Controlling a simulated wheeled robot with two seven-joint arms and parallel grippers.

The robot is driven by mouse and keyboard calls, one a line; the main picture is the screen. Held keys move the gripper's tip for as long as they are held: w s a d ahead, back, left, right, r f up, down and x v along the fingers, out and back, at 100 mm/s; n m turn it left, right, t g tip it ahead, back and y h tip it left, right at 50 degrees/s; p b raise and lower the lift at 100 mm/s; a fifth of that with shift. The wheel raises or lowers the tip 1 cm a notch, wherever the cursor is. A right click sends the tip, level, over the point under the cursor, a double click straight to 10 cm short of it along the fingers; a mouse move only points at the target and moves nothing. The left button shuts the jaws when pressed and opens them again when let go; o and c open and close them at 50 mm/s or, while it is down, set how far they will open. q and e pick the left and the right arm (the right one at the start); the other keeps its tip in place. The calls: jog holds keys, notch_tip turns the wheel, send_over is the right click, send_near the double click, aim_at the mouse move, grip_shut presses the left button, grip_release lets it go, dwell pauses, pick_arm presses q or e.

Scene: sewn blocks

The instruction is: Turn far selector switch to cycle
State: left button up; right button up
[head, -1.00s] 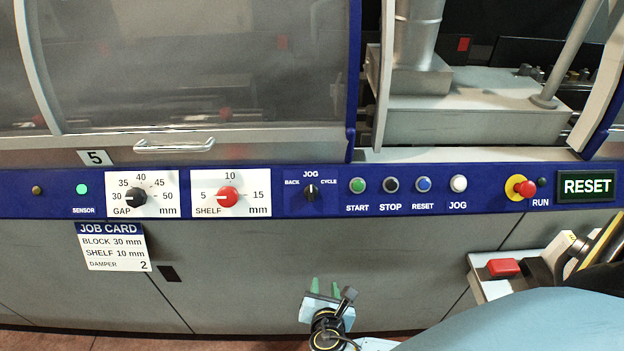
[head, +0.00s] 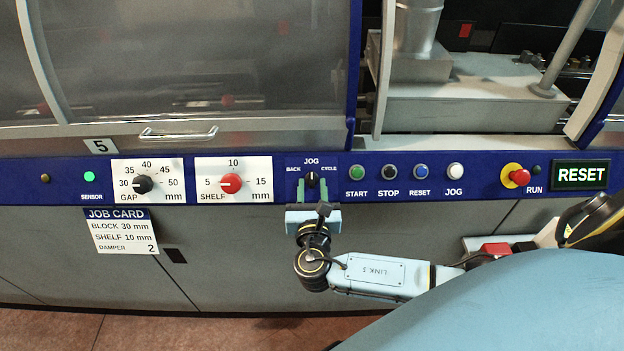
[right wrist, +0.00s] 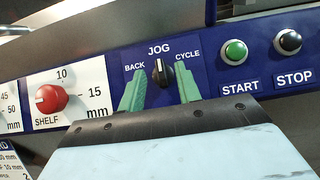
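The selector switch (head: 311,180) is a small black knob on the blue panel, marked BACK, JOG and CYCLE. Its pointer stands about upright at JOG, and it also shows in the right wrist view (right wrist: 161,72). My right gripper (head: 312,187) is just below the knob, its green fingers pointing up at the panel. In the right wrist view its fingers (right wrist: 160,90) are spread, one on each side of the knob, with gaps between. I cannot tell how far the tips are from the panel. My left gripper is not in view.
The panel carries a black GAP dial (head: 142,184), a red SHELF dial (head: 230,183), a green START button (head: 357,172) and a black STOP button (head: 391,172). A red stop knob (head: 519,177) sits further right. A job card (head: 122,232) hangs below the panel at left.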

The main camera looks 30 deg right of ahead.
aim_at(312, 179)
jog(key=shift+x, duration=1.3)
grip_shut()
jog(key=shift+m+h, duration=0.3)
jog(key=m+g+h, duration=0.1)
jog(key=m+g, duration=0.1)
jog(key=m, duration=0.1)
jog(key=m+g+h, duration=0.1)
jog(key=m+h, duration=0.1)
jog(key=m, duration=0.2)
jog(key=shift+a+g, duration=0.1)
jog(key=shift+g, duration=0.3)
jog(key=shift+m+g+h, duration=0.6)
jog(key=shift+m+g, duration=1.3)
jog(key=shift+m, duration=0.9)
